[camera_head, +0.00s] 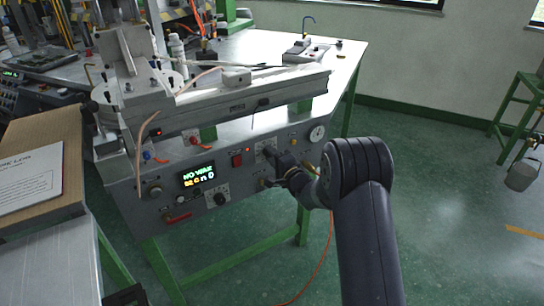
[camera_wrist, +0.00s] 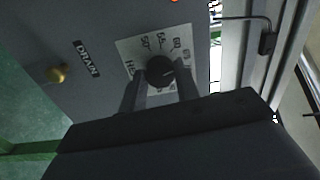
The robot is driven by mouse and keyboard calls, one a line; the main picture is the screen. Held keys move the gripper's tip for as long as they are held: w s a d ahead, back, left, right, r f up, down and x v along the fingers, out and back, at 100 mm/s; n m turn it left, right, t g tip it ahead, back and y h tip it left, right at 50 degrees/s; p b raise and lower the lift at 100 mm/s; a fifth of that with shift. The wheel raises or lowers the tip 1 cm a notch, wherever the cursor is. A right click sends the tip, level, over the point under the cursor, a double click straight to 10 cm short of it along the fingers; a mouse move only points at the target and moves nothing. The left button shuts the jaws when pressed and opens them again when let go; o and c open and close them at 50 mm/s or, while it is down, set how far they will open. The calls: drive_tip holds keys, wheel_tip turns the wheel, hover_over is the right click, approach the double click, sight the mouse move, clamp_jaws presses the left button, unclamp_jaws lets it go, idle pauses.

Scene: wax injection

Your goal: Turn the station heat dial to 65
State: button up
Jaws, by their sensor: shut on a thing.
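The station heat dial (camera_wrist: 160,69) is a round black knob on a pale scale plate, in the middle of the wrist view. Numbers that look like 50, 55 and 60 run over its top, with another at the right that I cannot read surely. A faint light mark on the knob seems to face right; its exact reading is unclear. My gripper (camera_wrist: 159,83) is shut on the knob, one finger on each side. In the head view my gripper (camera_head: 279,170) is at the right of the station's front panel (camera_head: 240,200), and hides most of the dial.
A lit display (camera_head: 197,176) reads "NO WAX" with a second line below. A red switch (camera_head: 237,160), a gauge (camera_head: 317,133) and another black knob (camera_head: 221,199) are on the panel. In the wrist view a brass knob (camera_wrist: 57,74) is beside the DRAIN label.

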drive_tip(key=o, duration=1)
drive_tip(key=shift+c, duration=0.2)
drive_tip(key=shift+d, duration=0.1)
drive_tip(key=v, duration=1)
drive_tip(key=shift+s+d, duration=0.2)
drive_tip(key=shift+s, duration=0.1)
drive_tip(key=x, duration=1.1)
drive_tip(key=shift+s, duration=0.1)
